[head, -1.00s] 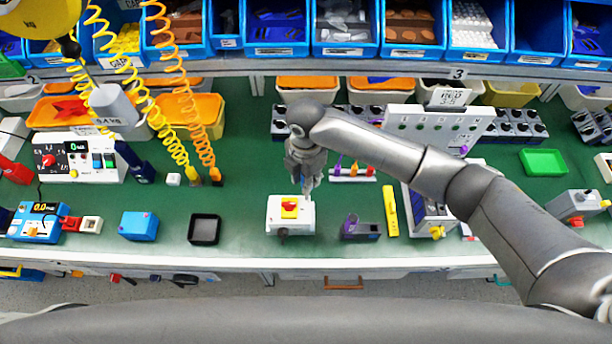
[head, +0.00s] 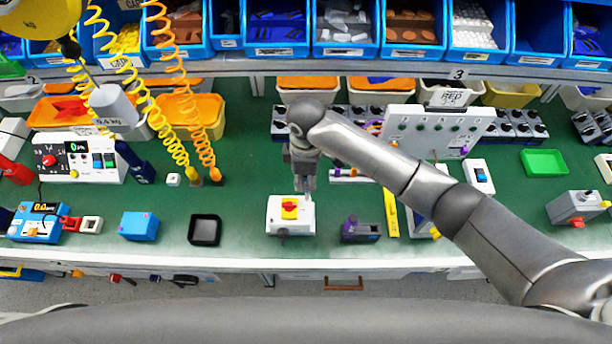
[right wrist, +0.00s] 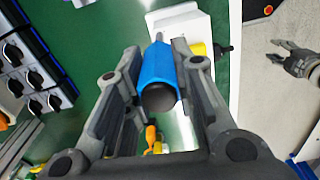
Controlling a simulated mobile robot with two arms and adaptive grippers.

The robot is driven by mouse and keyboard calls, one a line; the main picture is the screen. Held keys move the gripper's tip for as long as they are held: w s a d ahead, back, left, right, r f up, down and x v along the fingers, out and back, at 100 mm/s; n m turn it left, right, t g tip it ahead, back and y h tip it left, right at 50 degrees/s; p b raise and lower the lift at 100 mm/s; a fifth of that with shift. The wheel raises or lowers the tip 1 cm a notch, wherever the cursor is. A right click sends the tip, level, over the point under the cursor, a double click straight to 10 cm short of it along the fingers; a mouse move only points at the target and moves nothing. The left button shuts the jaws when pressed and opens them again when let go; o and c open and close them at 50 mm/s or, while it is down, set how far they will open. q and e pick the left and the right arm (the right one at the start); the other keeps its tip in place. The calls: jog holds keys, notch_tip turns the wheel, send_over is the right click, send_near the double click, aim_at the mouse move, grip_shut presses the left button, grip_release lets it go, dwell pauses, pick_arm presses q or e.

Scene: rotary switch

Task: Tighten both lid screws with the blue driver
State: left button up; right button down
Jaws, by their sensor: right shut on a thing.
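My right gripper (head: 304,184) is above the back right edge of a white box (head: 277,222) with a yellow plate and red knob. In the right wrist view the gripper (right wrist: 172,70) is shut on the blue driver (right wrist: 158,80), with the shaft pointing towards the box (right wrist: 192,30). The driver is hidden or too small to make out in the head view. The lid screws are too small to make out, and tip contact cannot be told. My left gripper (right wrist: 279,52) shows at the right of the right wrist view, open and empty, over the floor.
A black tray (head: 204,230) and blue box (head: 139,226) stand left of the white box. A purple-and-grey part (head: 361,230) and yellow bar (head: 391,212) lie to its right. A driver rack (head: 348,178) is partly behind my arm. Coiled hoses (head: 180,130) hang at left.

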jog(key=m, duration=0.4)
jog(key=shift+m, duration=1.3)
jog(key=shift+f+m, duration=0.1)
jog(key=shift+m, duration=0.8)
jog(key=shift+w+r, duration=0.1)
jog(key=shift+r, duration=2.95)
